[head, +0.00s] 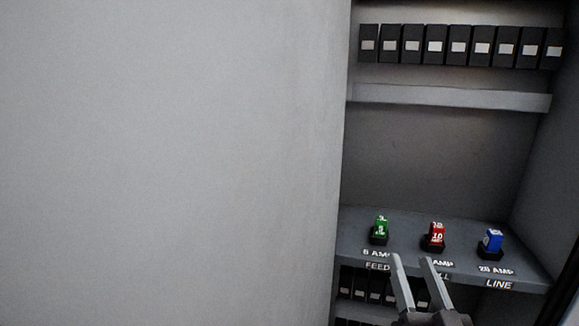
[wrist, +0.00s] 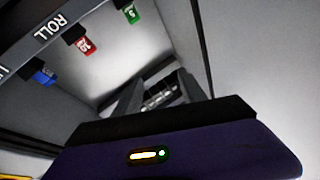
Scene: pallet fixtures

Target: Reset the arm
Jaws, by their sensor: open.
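My gripper (head: 412,262) is at the bottom of the head view, in front of the cabinet shelf and below the red fuse. Its two fingers are apart with nothing seen between them. In the wrist view the gripper (wrist: 157,85) also shows spread fingers. A green fuse (head: 381,225), a red fuse (head: 437,234) and a blue fuse (head: 493,239) each sit in a dark holder on the shelf. The wrist view shows the green (wrist: 131,14), red (wrist: 84,46) and blue (wrist: 43,77) fuses upside down, apart from the fingers. The fingertips partly cover the middle label.
The fuse shelf (head: 410,219) has labels on its front edge, such as FEED and LINE. Dark labelled boxes (head: 436,44) line the upper shelf, with more below. A large pale panel (head: 170,160) fills the left. The space above the fuses is clear.

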